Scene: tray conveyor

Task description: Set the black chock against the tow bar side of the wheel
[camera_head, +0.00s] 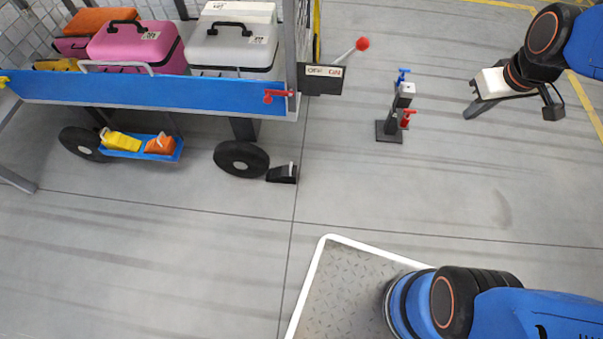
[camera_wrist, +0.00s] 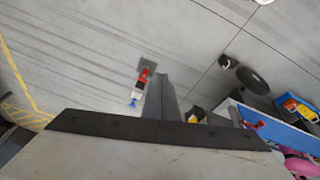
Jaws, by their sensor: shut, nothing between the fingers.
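The black chock (camera_head: 282,174) lies on the floor at the right side of the cart's right wheel (camera_head: 241,159). Its left end is at the tyre; I cannot tell whether they touch. In the wrist view the chock (camera_wrist: 227,62) and the wheel (camera_wrist: 252,81) show at the upper right. My gripper (camera_head: 471,112) is shut and empty, high at the right of the head view, well away from the chock. Its closed fingers (camera_wrist: 160,82) also show in the wrist view. I cannot make out a tow bar for certain.
The blue-sided cart (camera_head: 140,91) carries suitcases. A blue tray (camera_head: 126,152) beneath it holds yellow and orange chocks. A red-knobbed lever (camera_head: 362,44) and OFF/ON sign (camera_head: 322,82) are at its right end. A small post with blue and red handles (camera_head: 393,126) stands farther right. Floor in front is clear.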

